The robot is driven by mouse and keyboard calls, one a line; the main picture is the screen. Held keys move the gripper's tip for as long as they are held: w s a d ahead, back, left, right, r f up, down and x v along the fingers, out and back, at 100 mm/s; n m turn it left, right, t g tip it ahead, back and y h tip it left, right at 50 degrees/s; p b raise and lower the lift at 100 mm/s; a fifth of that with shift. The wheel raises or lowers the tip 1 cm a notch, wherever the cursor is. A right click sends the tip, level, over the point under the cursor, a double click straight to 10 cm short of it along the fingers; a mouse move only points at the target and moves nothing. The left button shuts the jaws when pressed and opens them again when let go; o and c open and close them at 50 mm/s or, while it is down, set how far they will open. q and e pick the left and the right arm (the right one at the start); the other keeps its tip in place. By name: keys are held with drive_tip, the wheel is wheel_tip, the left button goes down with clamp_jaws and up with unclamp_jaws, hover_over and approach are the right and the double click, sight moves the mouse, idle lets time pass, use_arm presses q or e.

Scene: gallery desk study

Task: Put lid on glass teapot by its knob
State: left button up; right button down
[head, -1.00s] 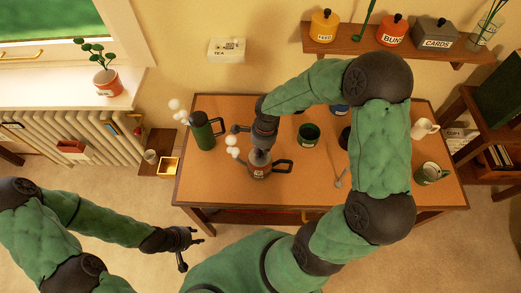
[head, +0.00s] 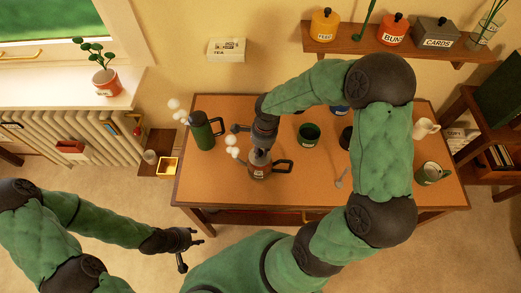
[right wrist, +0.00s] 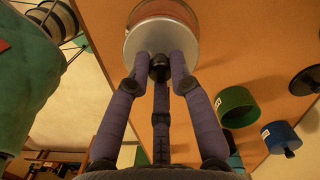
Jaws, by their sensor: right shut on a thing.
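The glass teapot (head: 259,173) stands near the front left of the desk, with a dark handle on its right and a label on its front. My right gripper (head: 259,154) points down right over its top. In the right wrist view its fingers are closed around the black knob (right wrist: 160,68) of a pale round lid (right wrist: 148,36). A brownish round body shows just behind the lid; I cannot tell whether the lid is seated or slightly above the opening. My left gripper (head: 193,240) is empty with fingers apart, off the desk at the lower left.
A green flask (head: 202,133) stands left of the teapot. A green cup (head: 308,133) is to the right, and also shows in the right wrist view (right wrist: 236,106) beside a blue container (right wrist: 281,136). A spoon-like tool (head: 341,179) and mugs (head: 431,173) lie further right.

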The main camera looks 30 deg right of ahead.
drive_tip(key=shift+f+b, duration=0.2)
drive_tip(key=shift+b, duration=0.3)
idle(1.2)
idle(0.4)
drive_tip(key=c, duration=0.6)
unclamp_jaws()
drive_tip(key=shift+o, duration=0.2)
drive_tip(key=shift+r, duration=0.2)
drive_tip(key=shift+r+p, duration=2.3)
drive_tip(key=shift+r, duration=1.1)
clamp_jaws()
